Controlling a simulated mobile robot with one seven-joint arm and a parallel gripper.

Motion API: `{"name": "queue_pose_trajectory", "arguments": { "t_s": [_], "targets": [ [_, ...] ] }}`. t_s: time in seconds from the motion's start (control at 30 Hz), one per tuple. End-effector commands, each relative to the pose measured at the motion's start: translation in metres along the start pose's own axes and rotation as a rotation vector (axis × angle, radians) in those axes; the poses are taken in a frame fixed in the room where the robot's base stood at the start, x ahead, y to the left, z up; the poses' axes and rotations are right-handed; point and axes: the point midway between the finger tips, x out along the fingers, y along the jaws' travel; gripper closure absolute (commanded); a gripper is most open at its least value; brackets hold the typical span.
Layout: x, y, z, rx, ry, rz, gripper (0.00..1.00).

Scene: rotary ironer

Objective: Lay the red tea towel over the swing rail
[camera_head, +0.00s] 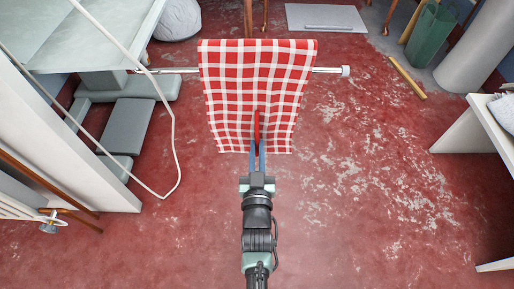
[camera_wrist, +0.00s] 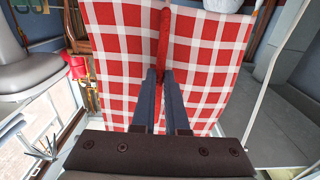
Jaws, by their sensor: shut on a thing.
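The red and white checked tea towel (camera_head: 230,90) hangs spread out across the swing rail (camera_head: 328,70) in the head view. It hides the rail's middle; the rail shows on both sides and has a pale end knob at right. The towel's far edge lies beyond the rail line and its lower part hangs on my side. Whether its underside touches the rail is hidden. My gripper (camera_head: 257,148) is shut on a pinched red fold in the towel's lower middle. The wrist view shows the fingers (camera_wrist: 165,78) on that fold, with the towel (camera_wrist: 120,50) spread to both sides.
A pale machine table (camera_head: 100,40) stands at upper left, with a loose white cable (camera_head: 172,140) hanging beside it. A grey panel (camera_head: 325,18) lies on the floor at the back. A green bin (camera_head: 430,35) and a white table (camera_head: 490,125) are at right. The red floor between is clear.

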Motion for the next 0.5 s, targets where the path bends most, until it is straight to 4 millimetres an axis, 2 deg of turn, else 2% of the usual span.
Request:
{"name": "queue_pose_trajectory", "arguments": {
  "t_s": [0.1, 0.5],
  "targets": [
    [0.0, 0.0, 0.015, 0.0, 0.001, 0.0, 1.0],
    [0.0, 0.0, 0.046, 0.0, 0.002, 0.0, 1.0]
  ]
}}
